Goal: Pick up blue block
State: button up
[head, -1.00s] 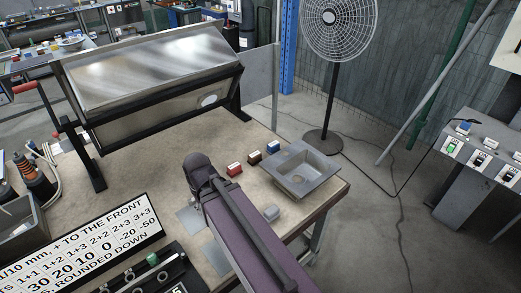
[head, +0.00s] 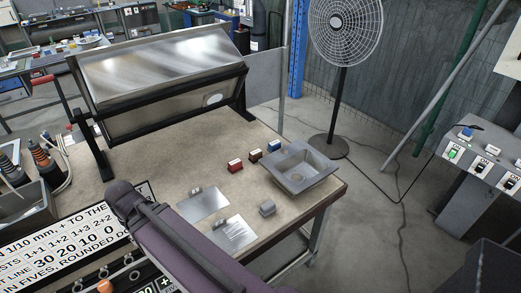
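A small blue block (head: 273,145) sits on the tan worktable, at the right end of a short row of blocks and close to the back left corner of a grey metal sink (head: 299,167). A dark brown block (head: 255,155) and a red block (head: 235,165) stand to its left. My arm reaches in from the bottom of the head view, left of the blocks. My gripper's fingers cannot be made out, so whether it is open or shut does not show.
A grey block (head: 267,208) and two flat metal plates (head: 204,203) lie in front of the row. A bending machine (head: 160,80) stands at the back left. A lettered sign (head: 60,245) lies at the front left. A fan (head: 344,30) stands beyond the table.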

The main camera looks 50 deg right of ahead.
aim_at(275, 145)
jog(key=u, duration=0.35)
jog(key=k, duration=1)
jog(key=z, duration=1.65)
jog(key=i, duration=0.75)
jog(key=u, duration=0.1)
